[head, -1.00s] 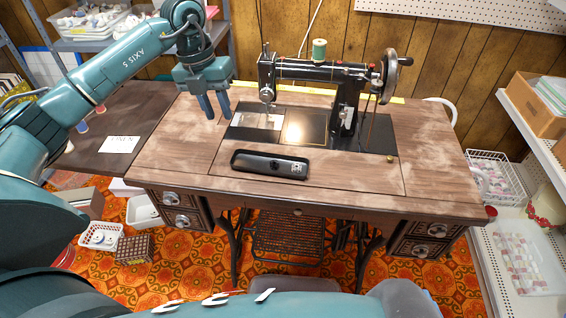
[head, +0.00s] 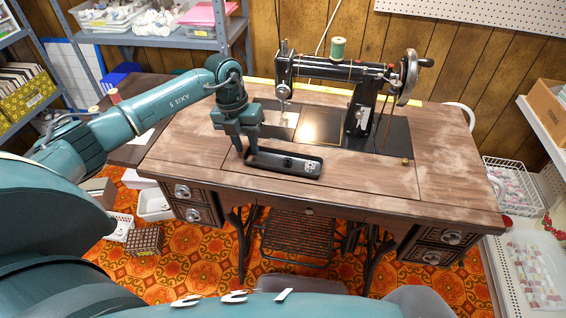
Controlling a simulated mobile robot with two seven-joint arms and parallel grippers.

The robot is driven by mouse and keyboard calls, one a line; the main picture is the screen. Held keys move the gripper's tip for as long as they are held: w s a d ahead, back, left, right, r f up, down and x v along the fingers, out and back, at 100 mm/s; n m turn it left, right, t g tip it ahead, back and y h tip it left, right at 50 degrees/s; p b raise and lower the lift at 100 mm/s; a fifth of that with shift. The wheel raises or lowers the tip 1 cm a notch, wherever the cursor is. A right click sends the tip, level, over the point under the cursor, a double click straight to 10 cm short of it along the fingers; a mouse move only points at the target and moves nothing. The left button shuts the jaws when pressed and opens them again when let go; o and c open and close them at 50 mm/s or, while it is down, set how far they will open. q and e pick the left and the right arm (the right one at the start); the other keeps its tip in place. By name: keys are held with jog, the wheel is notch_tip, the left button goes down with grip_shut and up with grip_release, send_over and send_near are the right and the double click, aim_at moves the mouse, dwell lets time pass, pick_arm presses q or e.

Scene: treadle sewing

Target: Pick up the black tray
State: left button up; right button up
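The black tray (head: 300,165) is a long, shallow, dark tray with rounded ends, lying flat on the wooden sewing table in front of the sewing machine. Small items lie in its right half. My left gripper (head: 246,150) points down at the tray's left end, its two fingers apart with a gap between them. One finger overlaps the tray's left end in the picture; I cannot tell whether it touches. My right gripper is not in view.
The black sewing machine (head: 345,72) with a green thread spool (head: 338,47) stands just behind the tray. The wooden tabletop (head: 420,180) is clear to the tray's right. A grey shelf (head: 150,40) stands at the back left.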

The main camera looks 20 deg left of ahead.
pick_arm(q)
jog(key=shift+f, duration=0.25)
jog(key=c, duration=0.6)
grip_shut()
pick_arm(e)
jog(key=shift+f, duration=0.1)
pick_arm(q)
jog(key=shift+r, duration=0.1)
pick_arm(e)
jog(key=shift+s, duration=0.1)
pick_arm(q)
notch_tip(320, 180, up, 10)
jog(key=shift+p, duration=0.35)
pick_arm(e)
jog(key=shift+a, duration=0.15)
